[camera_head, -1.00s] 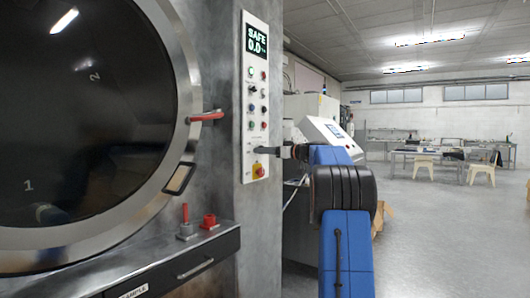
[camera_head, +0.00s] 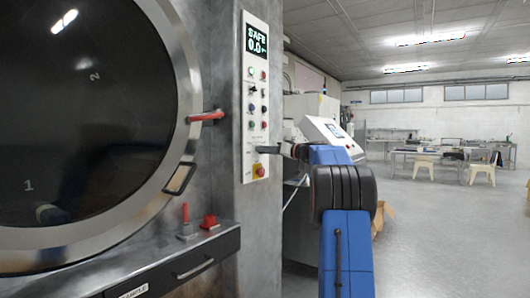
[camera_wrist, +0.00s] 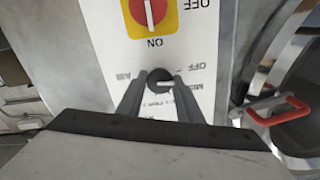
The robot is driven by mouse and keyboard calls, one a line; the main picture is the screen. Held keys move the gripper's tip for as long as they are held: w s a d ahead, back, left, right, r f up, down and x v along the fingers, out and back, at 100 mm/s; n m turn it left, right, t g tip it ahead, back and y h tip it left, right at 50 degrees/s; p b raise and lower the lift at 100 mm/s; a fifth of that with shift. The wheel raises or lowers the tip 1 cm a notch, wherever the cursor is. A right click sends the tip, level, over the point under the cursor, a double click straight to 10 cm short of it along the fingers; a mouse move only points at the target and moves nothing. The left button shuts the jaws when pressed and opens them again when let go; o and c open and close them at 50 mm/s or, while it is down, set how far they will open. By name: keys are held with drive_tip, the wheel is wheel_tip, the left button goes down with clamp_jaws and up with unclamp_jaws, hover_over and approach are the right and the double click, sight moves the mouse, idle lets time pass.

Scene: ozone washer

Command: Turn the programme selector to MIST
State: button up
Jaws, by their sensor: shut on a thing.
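The programme selector (camera_wrist: 160,78) is a small dark round knob on the white control panel, between my fingertips in the wrist view. A short white mark shows on it, pointing roughly to the right in that view. Small upside-down labels surround it; OFF and part of MIST are to its right and AIR seems to be to its left. I cannot tell exactly which label the mark meets. My gripper (camera_wrist: 160,86) is shut on the selector. In the head view my gripper (camera_head: 262,150) reaches the lower panel from the right and hides the selector.
A red switch on a yellow plate (camera_head: 259,171) sits just below the gripper; it also shows in the wrist view (camera_wrist: 148,10). Buttons and a display reading SAFE (camera_head: 257,39) are above. A red-handled latch (camera_head: 206,117) and the round door are left. Open floor lies right.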

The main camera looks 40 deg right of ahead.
drive_tip(key=shift+m, duration=2.2)
drive_tip(key=o, duration=1)
drive_tip(key=shift+d, duration=0.1)
drive_tip(key=shift+o, duration=0.2)
drive_tip(key=v, duration=1.7)
drive_tip(key=shift+s, duration=0.25)
